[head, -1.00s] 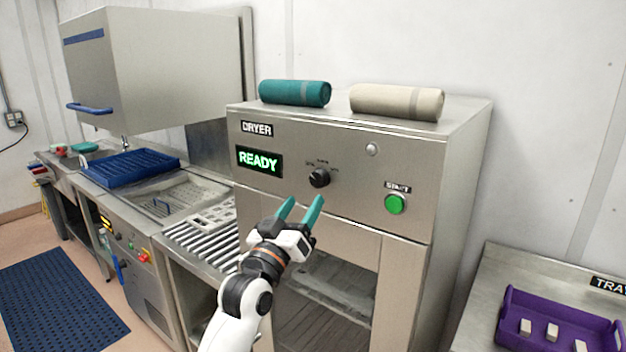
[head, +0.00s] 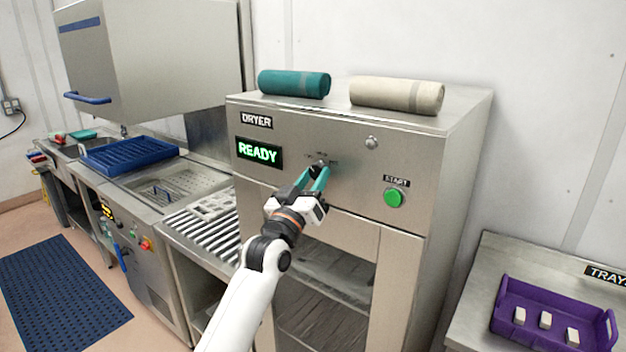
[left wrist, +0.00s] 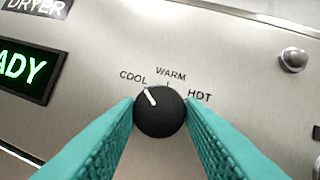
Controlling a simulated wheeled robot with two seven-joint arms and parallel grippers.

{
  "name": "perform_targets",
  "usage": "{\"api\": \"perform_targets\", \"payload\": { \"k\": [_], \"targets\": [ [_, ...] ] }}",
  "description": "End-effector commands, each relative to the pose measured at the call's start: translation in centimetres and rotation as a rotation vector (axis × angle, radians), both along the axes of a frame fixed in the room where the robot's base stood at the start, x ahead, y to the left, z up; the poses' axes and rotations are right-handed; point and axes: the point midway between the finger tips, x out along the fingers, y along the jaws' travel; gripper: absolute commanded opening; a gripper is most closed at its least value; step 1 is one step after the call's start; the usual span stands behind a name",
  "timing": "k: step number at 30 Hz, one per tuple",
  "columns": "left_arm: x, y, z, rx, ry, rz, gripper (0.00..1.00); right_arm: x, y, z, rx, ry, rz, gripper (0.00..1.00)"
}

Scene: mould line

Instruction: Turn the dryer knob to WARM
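The dryer knob (left wrist: 158,112) is round and black with a white pointer line. In the left wrist view the pointer aims up and left, towards COOL; the WARM mark (left wrist: 170,74) is at the top and HOT (left wrist: 200,97) to the right. My left gripper (head: 315,178) is at the knob on the dryer front (head: 350,200). Its two teal fingers lie along the knob's left and right sides and appear to touch it. In the head view the fingers mostly hide the knob. My right gripper is not in view.
A green START button (head: 394,198) is right of the knob, and a lit READY display (head: 259,152) is left. A teal roll (head: 294,83) and a beige roll (head: 397,95) lie on top of the dryer. A purple tray (head: 548,298) stands at the right.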

Motion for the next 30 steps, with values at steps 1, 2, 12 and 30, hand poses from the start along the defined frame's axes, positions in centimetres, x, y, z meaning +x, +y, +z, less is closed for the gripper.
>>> {"api": "perform_targets", "payload": {
  "k": [1, 2, 12, 30],
  "targets": [
    [0.0, 0.0, 0.0, 0.0, 0.0, 0.0, 0.19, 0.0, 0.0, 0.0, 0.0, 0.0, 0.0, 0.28],
    [0.0, 0.0, 0.0, 0.0, 0.0, 0.0, 0.14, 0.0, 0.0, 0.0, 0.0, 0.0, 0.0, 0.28],
    [0.0, 0.1, -0.3, 0.042, -0.029, 0.001, 0.12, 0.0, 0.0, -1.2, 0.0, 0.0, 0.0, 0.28],
    [0.4, 0.6, -0.2, 0.427, -0.306, 0.005, 0.12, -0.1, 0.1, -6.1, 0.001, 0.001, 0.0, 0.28]
  ]
}}
